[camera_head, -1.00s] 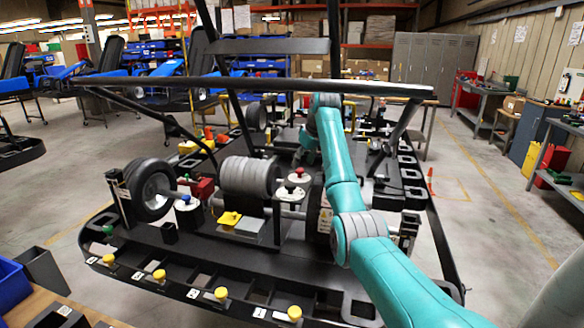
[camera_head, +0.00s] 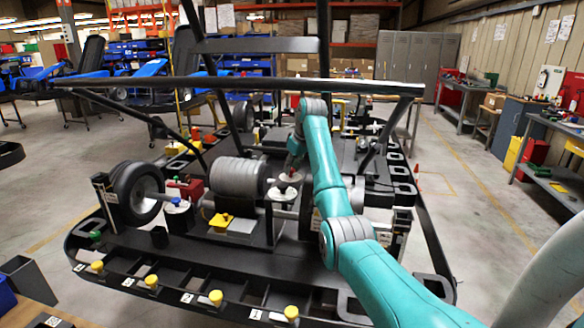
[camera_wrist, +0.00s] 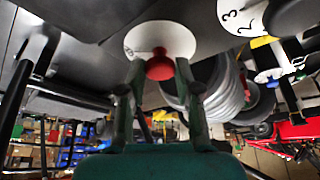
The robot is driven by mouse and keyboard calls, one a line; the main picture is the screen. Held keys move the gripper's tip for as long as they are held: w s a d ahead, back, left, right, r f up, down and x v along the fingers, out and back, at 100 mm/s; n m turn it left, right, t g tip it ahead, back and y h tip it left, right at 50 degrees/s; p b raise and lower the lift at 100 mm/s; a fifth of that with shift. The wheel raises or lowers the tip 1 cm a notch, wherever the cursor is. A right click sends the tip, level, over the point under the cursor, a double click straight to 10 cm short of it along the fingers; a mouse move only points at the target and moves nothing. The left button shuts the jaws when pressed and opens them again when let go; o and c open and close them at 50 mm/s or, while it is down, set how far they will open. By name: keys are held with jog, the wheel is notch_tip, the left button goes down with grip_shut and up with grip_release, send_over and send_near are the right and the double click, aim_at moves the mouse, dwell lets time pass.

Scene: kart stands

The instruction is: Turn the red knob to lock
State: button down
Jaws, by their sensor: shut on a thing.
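The red knob (camera_wrist: 159,66) sits at the middle of a round white dial plate (camera_wrist: 160,38) in the wrist view. My gripper (camera_wrist: 158,74) has one finger on each side of the knob and is shut on it. The dial plate carries a small dark printed mark at its edge, too small to read. In the head view my gripper (camera_head: 292,163) reaches down to the white dial plate (camera_head: 284,186) on the kart stand's middle post. The knob is mostly hidden there by the gripper, so its angle cannot be read.
Beside the dial are a grey ribbed roller (camera_head: 238,178), a yellow block (camera_head: 220,222) and a blue knob on a white plate (camera_head: 176,203). A black bar (camera_head: 240,84) crosses above the stand. Yellow knobs (camera_head: 216,297) line the front rail. Floor is clear at right.

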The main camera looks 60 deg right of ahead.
jog(key=shift+n, duration=0.4)
jog(key=n+y, duration=0.1)
jog(key=n, duration=0.1)
jog(key=n+y, duration=0.1)
jog(key=n, duration=0.1)
jog(key=shift+d+n, duration=0.2)
jog(key=shift+n, duration=0.1)
jog(key=shift+n+g+y, duration=0.3)
jog(key=shift+n+y, duration=0.3)
jog(key=shift+n, duration=1.1)
jog(key=shift+d+n, duration=0.1)
jog(key=shift+n, duration=0.4)
jog(key=c, duration=0.8)
grip_release()
jog(key=v, duration=0.7)
jog(key=shift+r, duration=0.15)
